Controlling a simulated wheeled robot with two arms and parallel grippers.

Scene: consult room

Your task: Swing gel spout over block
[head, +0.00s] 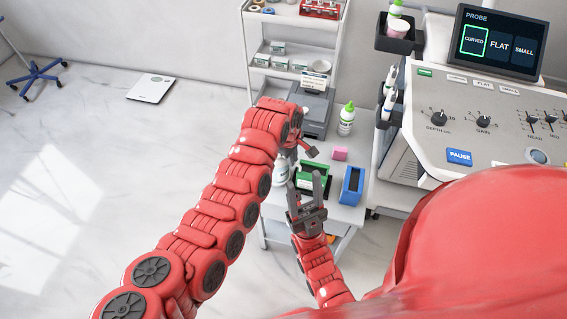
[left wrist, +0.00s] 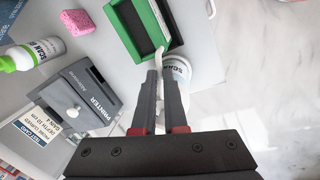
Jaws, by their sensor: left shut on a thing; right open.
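The white gel bottle (head: 281,173) stands on the small table, left of the green tray (head: 314,165). In the left wrist view its pale spout (left wrist: 159,56) lies between the fingertips of my left gripper (left wrist: 159,75), which is shut on it. The spout's end overlaps the green tray's edge in that view. Bottle top and label (left wrist: 180,70) are partly hidden by a finger. In the head view the left fingers are mostly hidden by my arm. A pink block (head: 340,153) lies behind the tray. My right gripper (head: 306,186) is open and empty, in front of the tray.
A blue box (head: 352,186) stands right of the tray. A bottle with a green cap (head: 346,119) and a grey printer (head: 315,108) stand behind. The ultrasound console (head: 470,125) is at the right. Open floor lies to the left.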

